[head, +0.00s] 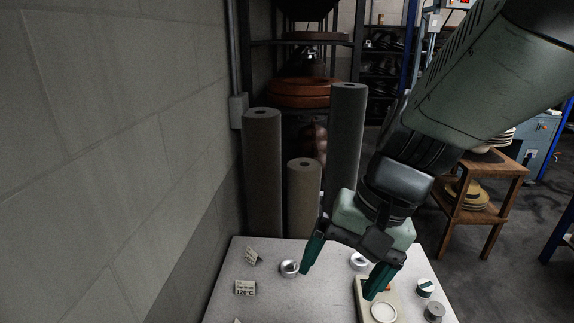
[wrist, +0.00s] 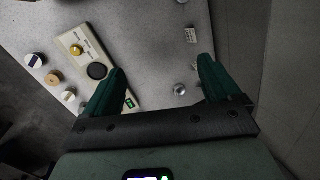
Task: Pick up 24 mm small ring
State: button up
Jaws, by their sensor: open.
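My gripper (head: 338,282) is open and empty above the table, its green fingers spread wide and pointing down. It also shows in the wrist view (wrist: 160,78). A small silver round piece (head: 289,268) with a dark opening stands on the table just left of the left finger. In the wrist view this piece (wrist: 179,89) lies between the fingertips' lines, nearer the right finger, and is not touched. A second silver piece (head: 358,262) stands between the fingers in the head view. Sizes are not readable, so I cannot tell which is the 24 mm small ring.
A cream panel (wrist: 71,40) carries a brass knob (wrist: 76,50) and dark disc (wrist: 97,71). Small cylinders (head: 434,312) stand at the table's right. Label cards (head: 245,288) stand at left. Tall grey rolls (head: 262,170) rise behind; a block wall (head: 120,150) bounds the left.

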jog(key=a+f+m+g+y, duration=0.1)
jog(key=a+f+m+y, duration=0.2)
jog(key=f, duration=0.7)
jog(key=a+f+m+g+y, duration=0.1)
jog(key=a+f+m+y, duration=0.2)
jog(key=f, duration=0.6)
jog(key=a+f+m+g+y, duration=0.1)
jog(key=a+f+m+y, duration=0.2)
jog(key=f+m, duration=0.3)
jog(key=shift+s+a+f+m+g, duration=0.1)
jog(key=shift+a+f, duration=0.05)
jog(key=shift+f, duration=0.65)
jog(key=shift+s+a+f+m+g, duration=0.1)
jog(key=shift+s+f, duration=0.05)
jog(key=shift+f, duration=0.6)
jog(key=shift+s+a+f+m+g, duration=0.1)
jog(key=shift+a+f, duration=0.05)
jog(key=shift+f, duration=0.65)
jog(key=shift+s+a+f, duration=0.15)
jog(key=shift+a+f, duration=0.1)
jog(key=shift+f, duration=0.05)
jog(key=x, duration=1)
jog(key=shift+a+r, duration=0.1)
jog(key=shift+a, duration=0.2)
jog(key=c, duration=1.2)
